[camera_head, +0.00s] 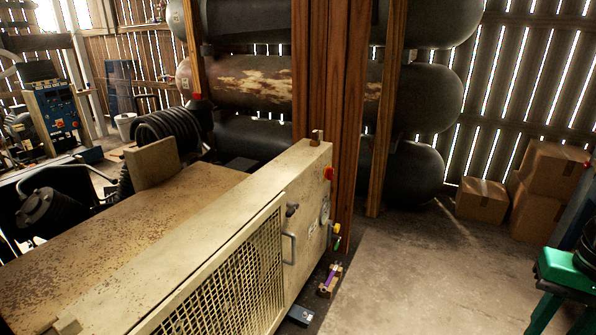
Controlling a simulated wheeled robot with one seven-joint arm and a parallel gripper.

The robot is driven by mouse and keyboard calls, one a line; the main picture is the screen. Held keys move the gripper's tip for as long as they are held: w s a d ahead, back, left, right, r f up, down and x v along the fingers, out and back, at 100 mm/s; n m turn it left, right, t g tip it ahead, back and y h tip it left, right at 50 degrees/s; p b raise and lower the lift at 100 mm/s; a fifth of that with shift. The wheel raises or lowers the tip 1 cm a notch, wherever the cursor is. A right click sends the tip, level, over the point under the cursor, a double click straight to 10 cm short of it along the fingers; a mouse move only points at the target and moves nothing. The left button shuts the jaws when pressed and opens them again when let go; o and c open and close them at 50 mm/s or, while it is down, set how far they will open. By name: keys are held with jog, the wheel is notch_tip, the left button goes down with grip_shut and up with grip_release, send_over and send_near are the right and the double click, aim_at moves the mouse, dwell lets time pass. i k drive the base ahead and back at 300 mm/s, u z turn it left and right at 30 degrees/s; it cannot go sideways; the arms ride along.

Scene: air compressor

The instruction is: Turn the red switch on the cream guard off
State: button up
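The cream guard (215,262) is a long worn metal housing with a mesh side panel. It runs from the lower left to the middle of the head view. A small red switch (329,173) sits high on its far right end face. It is too small to tell which position the switch is in. My gripper is not in view.
Open concrete floor (400,275) lies right of the guard. Small items, including a purple one (331,275), lie by its foot. Wooden posts (333,80) and large tanks (418,165) stand behind. Cardboard boxes (548,170) and a green stand (565,270) are at the right.

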aim_at(329, 174)
jog(key=u, duration=0.05)
jog(key=i, duration=0.25)
jog(key=u, duration=0.05)
jog(key=k, duration=1.35)
jog(key=z, duration=0.35)
jog(key=i, duration=2.2)
jog(key=u, duration=0.55)
